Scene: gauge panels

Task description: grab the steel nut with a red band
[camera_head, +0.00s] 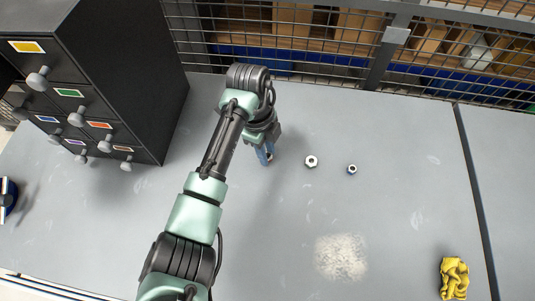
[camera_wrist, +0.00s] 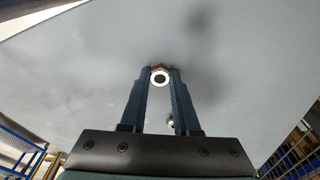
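The steel nut with a red band sits between the two fingertips of my gripper (camera_wrist: 160,76) in the wrist view; its pale ring, dark hole (camera_wrist: 160,79) and red edge show. The fingers touch its sides, and my gripper looks shut on it. In the head view my gripper (camera_head: 267,156) points down over the grey table, left of two other nuts. Only a speck of red shows at its fingertips there. A blurred shadow lying apart from the fingers suggests that the nut is off the table.
A plain-looking steel nut (camera_head: 311,161) and a blue-banded nut (camera_head: 352,169) lie to the right. A black drawer cabinet (camera_head: 120,70) stands left. A yellow cloth (camera_head: 454,277) and pale powder patch (camera_head: 341,256) lie in front. A wire mesh fence (camera_head: 300,40) closes the back.

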